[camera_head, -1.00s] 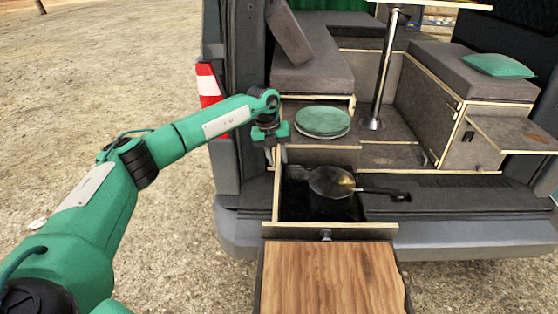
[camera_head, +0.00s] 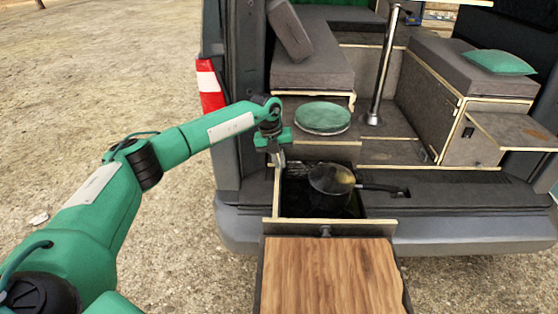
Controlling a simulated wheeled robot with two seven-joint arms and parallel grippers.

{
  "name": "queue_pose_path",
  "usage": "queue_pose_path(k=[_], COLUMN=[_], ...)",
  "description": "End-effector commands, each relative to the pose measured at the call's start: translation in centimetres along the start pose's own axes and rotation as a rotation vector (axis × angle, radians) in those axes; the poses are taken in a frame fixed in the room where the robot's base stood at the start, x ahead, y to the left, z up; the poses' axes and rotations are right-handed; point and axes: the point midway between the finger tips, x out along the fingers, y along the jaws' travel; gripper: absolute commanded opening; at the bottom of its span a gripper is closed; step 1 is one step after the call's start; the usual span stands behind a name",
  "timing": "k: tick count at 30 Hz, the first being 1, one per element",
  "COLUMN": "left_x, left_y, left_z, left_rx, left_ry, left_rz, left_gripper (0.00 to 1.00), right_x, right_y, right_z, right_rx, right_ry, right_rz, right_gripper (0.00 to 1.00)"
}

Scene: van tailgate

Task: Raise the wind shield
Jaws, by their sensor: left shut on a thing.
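My left gripper (camera_head: 278,157) is at the back left corner of the open drawer (camera_head: 330,226), left of the pot. It is shut on a thin, pale upright piece, which I take to be the edge of the wind shield; its jaws and the drawer's wall hide most of it, so its full shape and angle cannot be told. The dark pot (camera_head: 331,180) sits in the drawer, its long black handle pointing right. My right gripper is not in view.
A wooden board (camera_head: 330,275) projects in front of the drawer. A round green-topped lid or stool (camera_head: 322,117) is behind it. A metal table post (camera_head: 384,70) rises further back. The van's left door pillar (camera_head: 228,90) stands close beside my arm.

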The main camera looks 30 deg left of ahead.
Motion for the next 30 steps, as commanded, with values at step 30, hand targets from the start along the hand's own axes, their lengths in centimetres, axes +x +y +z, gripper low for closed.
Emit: queue_pose_path(k=[30], left_x=[-12.5], left_y=[-2.5], left_z=[0.1], left_rx=[-0.001], left_ry=[-0.005], left_rz=[-0.005], left_gripper=[0.21], right_x=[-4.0], right_y=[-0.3], right_z=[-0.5], right_rx=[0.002], right_ry=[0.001], right_rz=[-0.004], right_gripper=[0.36])
